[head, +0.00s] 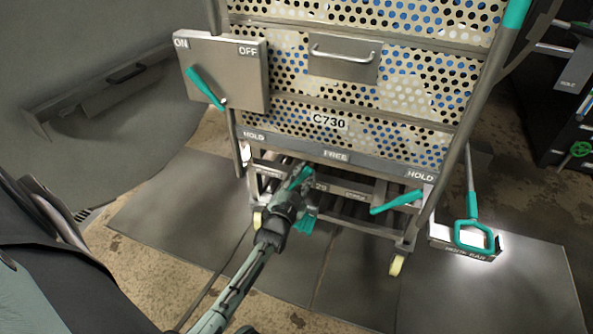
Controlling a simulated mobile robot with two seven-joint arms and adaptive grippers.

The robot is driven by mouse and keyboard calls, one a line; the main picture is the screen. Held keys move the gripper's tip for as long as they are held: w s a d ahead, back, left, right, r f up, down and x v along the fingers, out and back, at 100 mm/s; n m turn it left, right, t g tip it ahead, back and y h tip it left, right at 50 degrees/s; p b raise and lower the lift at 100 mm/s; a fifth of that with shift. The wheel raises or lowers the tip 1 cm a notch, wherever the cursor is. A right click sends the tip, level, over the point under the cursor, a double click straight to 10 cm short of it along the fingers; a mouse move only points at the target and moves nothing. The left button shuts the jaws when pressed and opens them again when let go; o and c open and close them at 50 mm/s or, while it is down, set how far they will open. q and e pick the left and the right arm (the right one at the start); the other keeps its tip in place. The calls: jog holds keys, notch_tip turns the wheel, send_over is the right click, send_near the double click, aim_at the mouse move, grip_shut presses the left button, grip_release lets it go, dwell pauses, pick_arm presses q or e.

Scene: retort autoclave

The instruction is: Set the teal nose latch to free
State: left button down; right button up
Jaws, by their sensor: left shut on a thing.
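The cart (288,138) carries a grey strip marked HOLD at the left, FREE (336,155) in the middle and HOLD at the right. My left gripper (298,186) is just below this strip, left of the FREE mark. It is shut on a teal handle (303,173), which looks like the nose latch. The gripper hides much of the handle and its pivot. The visible teal end lies between the left HOLD mark and FREE, closer to FREE. My right gripper is not in view.
Another teal lever (396,202) sticks out below the right HOLD mark. A box with a teal ON/OFF lever (205,88) is at the cart's upper left. A teal-handled bar (475,234) stands at the right. Dark floor plates lie in front of the cart.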

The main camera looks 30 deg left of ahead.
pick_arm(q)
jog(key=shift+w+d+f+m, duration=0.1)
jog(key=shift+d+f+m, duration=0.25)
jog(key=shift+d+m, duration=0.15)
jog(key=shift+d+f+m, duration=0.25)
jog(key=shift+m, duration=0.15)
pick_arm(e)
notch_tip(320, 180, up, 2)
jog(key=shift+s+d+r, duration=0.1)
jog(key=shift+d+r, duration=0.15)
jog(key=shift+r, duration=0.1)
pick_arm(q)
jog(key=c, duration=1.4)
grip_release()
jog(key=shift+o, duration=0.2)
jog(key=shift+w, duration=0.1)
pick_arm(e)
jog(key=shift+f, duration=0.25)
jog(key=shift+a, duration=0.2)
